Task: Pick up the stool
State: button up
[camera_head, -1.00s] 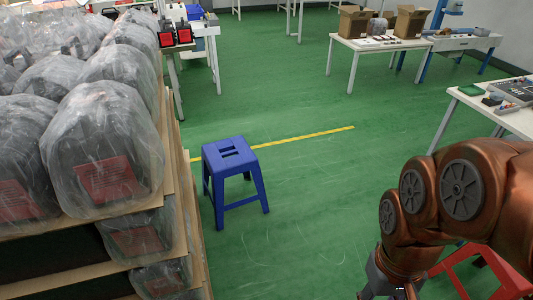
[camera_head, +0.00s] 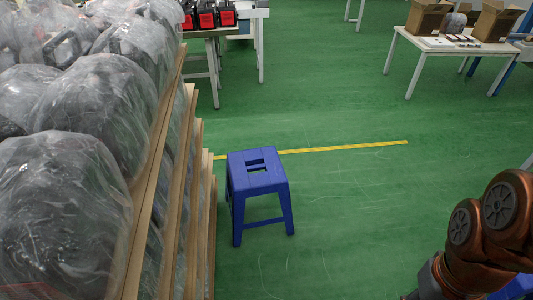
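The blue plastic stool (camera_head: 257,178) stands upright on the green floor, near the middle of the head view. It has a square seat with slots cut in the top and splayed legs. It is just right of the stacked pallets. My copper-coloured arm shows at the lower right edge, well apart from the stool. My gripper is out of the frame, so its fingers cannot be seen.
Shelves of plastic-wrapped goods (camera_head: 90,130) with wooden boards (camera_head: 160,170) fill the left side, close to the stool. A yellow floor line (camera_head: 340,147) runs behind it. A white table (camera_head: 440,50) with cardboard boxes (camera_head: 428,17) stands at back right. Floor right of the stool is clear.

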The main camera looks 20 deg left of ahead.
aim_at(240, 185)
jog(key=i, duration=1.9)
jog(key=u, duration=3.25)
